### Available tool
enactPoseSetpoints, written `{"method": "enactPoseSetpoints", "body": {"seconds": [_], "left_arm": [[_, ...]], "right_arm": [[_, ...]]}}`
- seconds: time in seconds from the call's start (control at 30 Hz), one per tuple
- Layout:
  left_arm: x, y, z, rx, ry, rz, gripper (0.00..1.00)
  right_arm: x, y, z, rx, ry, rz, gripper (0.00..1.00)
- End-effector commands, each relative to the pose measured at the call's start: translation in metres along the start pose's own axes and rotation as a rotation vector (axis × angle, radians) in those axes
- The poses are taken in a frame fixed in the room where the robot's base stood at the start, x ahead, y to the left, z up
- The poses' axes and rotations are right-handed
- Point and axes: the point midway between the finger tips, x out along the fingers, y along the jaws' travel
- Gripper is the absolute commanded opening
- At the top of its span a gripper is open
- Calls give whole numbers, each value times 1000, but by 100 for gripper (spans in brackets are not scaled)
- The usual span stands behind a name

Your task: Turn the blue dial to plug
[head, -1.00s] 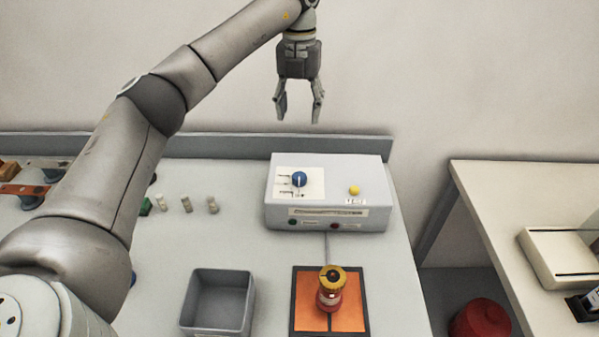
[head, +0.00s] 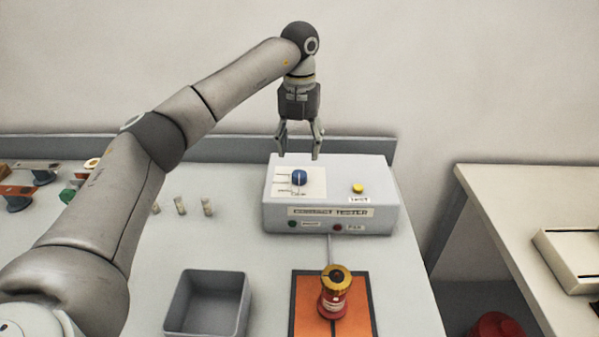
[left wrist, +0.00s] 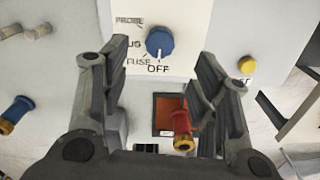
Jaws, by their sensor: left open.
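The blue dial (head: 299,177) is on the top face of the grey contact tester box (head: 330,212). In the left wrist view the dial (left wrist: 159,40) shows a white pointer line toward the OFF label. The labels PROBE, FUSE and a partly hidden one ending in "UG" are beside it. My left gripper (head: 299,155) is open and points down, just above the dial and apart from it. In the left wrist view the dial appears between and beyond the open fingers (left wrist: 150,65). My right gripper is not in view.
A yellow button (head: 358,188) is on the same box, right of the dial. A red bushing with a yellow top (head: 334,290) stands on an orange pad (head: 305,303) in front. A grey bin (head: 207,328) is left of it.

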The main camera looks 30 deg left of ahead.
Motion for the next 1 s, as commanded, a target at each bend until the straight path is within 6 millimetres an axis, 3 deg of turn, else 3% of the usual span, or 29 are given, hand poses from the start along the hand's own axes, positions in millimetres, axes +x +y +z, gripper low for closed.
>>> {"method": "enactPoseSetpoints", "body": {"seconds": [0.2,0.4,0.8,1.0], "left_arm": [[42,1,-1,0,3,3,56],[68,0,0,0,1,1,56],[78,0,0,0,-1,1,56],[78,0,0,1,0,1,31]], "right_arm": [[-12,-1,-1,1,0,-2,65],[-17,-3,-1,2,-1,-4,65],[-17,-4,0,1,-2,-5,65],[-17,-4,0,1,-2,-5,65]]}}
